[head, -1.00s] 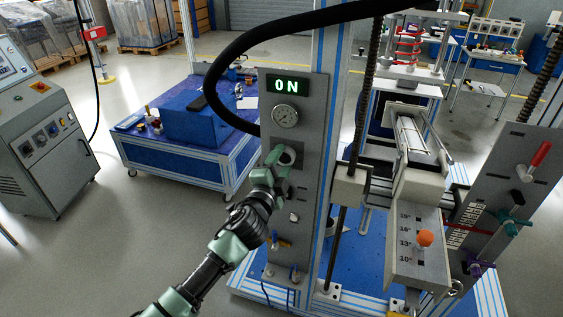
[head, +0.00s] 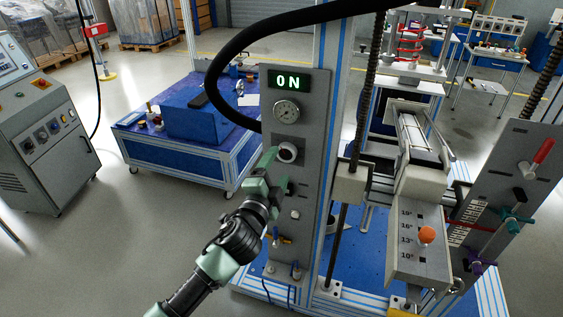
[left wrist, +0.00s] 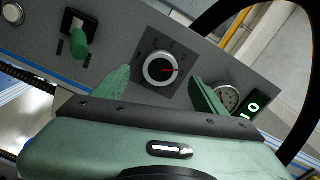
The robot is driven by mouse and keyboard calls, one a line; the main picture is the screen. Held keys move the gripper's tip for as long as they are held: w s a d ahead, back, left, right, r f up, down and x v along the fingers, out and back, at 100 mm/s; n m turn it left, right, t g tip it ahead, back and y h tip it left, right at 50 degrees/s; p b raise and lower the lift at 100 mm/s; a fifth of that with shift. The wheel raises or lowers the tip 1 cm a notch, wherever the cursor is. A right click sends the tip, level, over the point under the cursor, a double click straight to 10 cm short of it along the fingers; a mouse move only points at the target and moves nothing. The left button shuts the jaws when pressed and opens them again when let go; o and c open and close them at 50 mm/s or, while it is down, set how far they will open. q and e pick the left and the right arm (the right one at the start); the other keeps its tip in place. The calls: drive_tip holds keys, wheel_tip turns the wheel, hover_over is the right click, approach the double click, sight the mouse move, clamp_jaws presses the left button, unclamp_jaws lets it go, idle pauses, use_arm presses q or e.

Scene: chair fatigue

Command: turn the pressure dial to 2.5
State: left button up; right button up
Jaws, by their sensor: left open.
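My left gripper (head: 272,169) is open just in front of the panel, at the lower left of the dial. In the left wrist view the green fingers of the left gripper (left wrist: 160,82) stand apart on either side of the dial, with nothing held. My right gripper is not in view.
A green-handled switch (left wrist: 79,38) sits beside the dial on the panel. A thick black hose (head: 225,75) arches past the panel's left side. A blue table (head: 180,150) stands behind left. An angle slide with an orange knob (head: 426,235) is at right.

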use_arm(q)
drive_tip(key=shift+v, duration=1.7)
drive_tip(key=s+a+f+n+g+y, duration=0.5)
drive_tip(key=s+a+f+n+g, duration=0.2)
drive_tip(key=s+a+f+n, duration=0.7)
drive_tip(key=s+a+f+n+g, duration=0.1)
drive_tip(key=s+a+f+g, duration=0.15)
drive_tip(key=s, duration=0.85)
drive_tip(key=s+a+f+n+g, duration=0.1)
drive_tip(key=s+f+g, duration=0.3)
drive_tip(key=s, duration=0.7)
wheel_tip(320, 180, down, 27)
drive_tip(key=s+g, duration=0.2)
drive_tip(key=s, duration=0.1)
drive_tip(key=s+a+f, duration=0.3)
drive_tip(key=s+f, duration=1.2)
drive_tip(key=s, duration=0.1)
drive_tip(key=shift+s+a+m+g+y, duration=0.2)
drive_tip(key=shift+m+g+y, duration=0.1)
drive_tip(key=shift+g, duration=0.05)
